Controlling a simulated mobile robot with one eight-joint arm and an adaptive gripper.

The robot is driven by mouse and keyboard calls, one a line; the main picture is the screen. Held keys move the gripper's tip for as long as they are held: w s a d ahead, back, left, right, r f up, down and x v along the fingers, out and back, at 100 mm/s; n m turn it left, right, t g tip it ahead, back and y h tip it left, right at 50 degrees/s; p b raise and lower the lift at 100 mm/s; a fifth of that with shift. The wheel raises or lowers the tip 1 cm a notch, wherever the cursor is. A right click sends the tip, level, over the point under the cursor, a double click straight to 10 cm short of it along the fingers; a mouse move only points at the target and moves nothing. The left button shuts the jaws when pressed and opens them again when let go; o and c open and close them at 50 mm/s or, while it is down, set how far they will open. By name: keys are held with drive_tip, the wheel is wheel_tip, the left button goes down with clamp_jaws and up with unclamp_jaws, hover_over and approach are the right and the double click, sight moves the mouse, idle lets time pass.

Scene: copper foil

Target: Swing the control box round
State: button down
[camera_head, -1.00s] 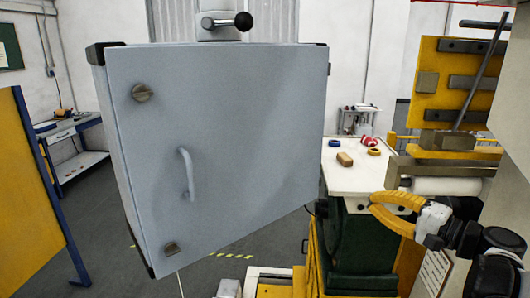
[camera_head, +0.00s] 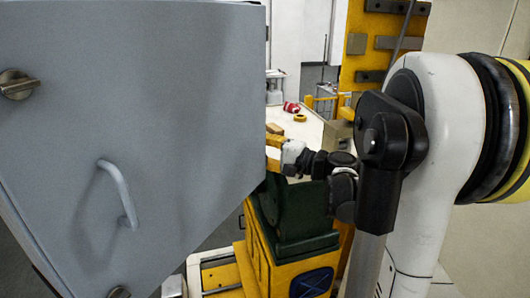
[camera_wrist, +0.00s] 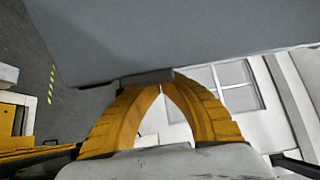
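The control box (camera_head: 150,110) is a large grey-blue cabinet filling the left of the head view, close to me. Its front has a curved handle (camera_head: 118,193) and a round latch (camera_head: 17,85). My gripper (camera_head: 272,152) has yellow fingers, partly hidden by the box's lower right edge. In the wrist view, the two fingers (camera_wrist: 155,85) arch together at their tips, with a dark grey piece there. The box (camera_wrist: 190,35) spans the top of that view, right beyond the tips. I cannot tell whether they touch it.
A green and yellow machine (camera_head: 285,225) stands below my gripper. A white worktop (camera_head: 300,132) behind it holds a yellow ring (camera_head: 300,117) and a red item (camera_head: 291,107). A yellow panel (camera_head: 354,50) rises behind my arm. Floor (camera_wrist: 60,115) shows at the wrist view's left.

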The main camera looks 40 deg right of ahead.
drive_tip(key=x, duration=0.4)
drive_tip(key=shift+w, duration=0.2)
drive_tip(key=shift+a, duration=0.15)
drive_tip(key=shift+w+a+n+g+y+b, duration=0.25)
drive_tip(key=shift+w+a+y, duration=0.1)
drive_tip(key=shift+w, duration=0.15)
drive_tip(key=shift+w+a+n+g+y+b, duration=0.15)
drive_tip(key=shift+w+a+n+y, duration=0.15)
drive_tip(key=shift+w, duration=0.25)
drive_tip(key=w+a+n+g+y, duration=0.7)
drive_tip(key=w+a, duration=0.3)
drive_tip(key=a, duration=0.4)
drive_tip(key=shift+g+y, duration=0.35)
drive_tip(key=shift+g, duration=0.55)
drive_tip(key=shift+d+n, duration=0.1)
drive_tip(key=shift+n, duration=0.15)
